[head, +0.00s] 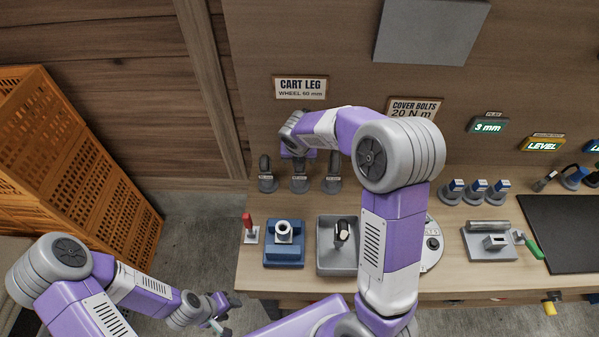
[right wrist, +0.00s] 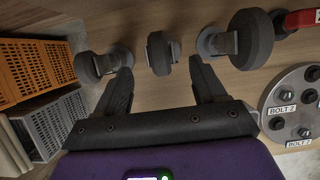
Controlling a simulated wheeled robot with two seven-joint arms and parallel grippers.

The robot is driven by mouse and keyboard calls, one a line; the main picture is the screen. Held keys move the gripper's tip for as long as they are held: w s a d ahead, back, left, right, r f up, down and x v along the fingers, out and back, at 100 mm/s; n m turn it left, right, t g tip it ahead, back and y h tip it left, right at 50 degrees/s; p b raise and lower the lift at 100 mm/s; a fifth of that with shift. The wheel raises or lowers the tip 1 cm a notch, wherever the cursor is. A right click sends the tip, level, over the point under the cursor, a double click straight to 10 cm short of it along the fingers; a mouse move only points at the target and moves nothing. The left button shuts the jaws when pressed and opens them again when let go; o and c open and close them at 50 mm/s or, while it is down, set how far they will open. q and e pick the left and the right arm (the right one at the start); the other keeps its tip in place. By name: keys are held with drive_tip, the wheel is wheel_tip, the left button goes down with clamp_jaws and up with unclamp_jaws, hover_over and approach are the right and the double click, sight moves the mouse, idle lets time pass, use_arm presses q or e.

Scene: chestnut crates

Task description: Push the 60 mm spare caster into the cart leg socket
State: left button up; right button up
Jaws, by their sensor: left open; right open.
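Three dark casters on grey stands line the back of the bench: left (head: 268,172), middle (head: 299,172) and right (head: 332,172). Their small labels are unreadable, so I cannot tell which is 60 mm. A blue block with a white, round, open socket (head: 283,230) stands in front of them. My right gripper (right wrist: 158,68) is open and empty; its fingers point at the middle caster (right wrist: 160,50), which shows between and just beyond the tips. Its fingertips are hidden in the head view. My left gripper (head: 228,301) is open, low at left, off the bench.
A grey tray (head: 322,262) with a dark-and-white part stands right of the blue block. A red-handled tool (head: 247,225) stands left of it. A round bolt plate (right wrist: 290,108) lies partly behind my right arm. Orange crates (head: 75,150) are stacked at left. A cart-leg sign (head: 300,87) hangs above.

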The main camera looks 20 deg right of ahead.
drive_tip(key=x, duration=0.7)
drive_tip(key=shift+f+b, duration=0.3)
drive_tip(key=shift+b, duration=0.05)
drive_tip(key=shift+s, duration=0.1)
drive_tip(key=c, duration=1.3)
drive_tip(key=shift+r, duration=0.15)
wheel_tip(320, 180, up, 10)
drive_tip(key=shift+f+p, duration=0.1)
drive_tip(key=shift+p, duration=0.75)
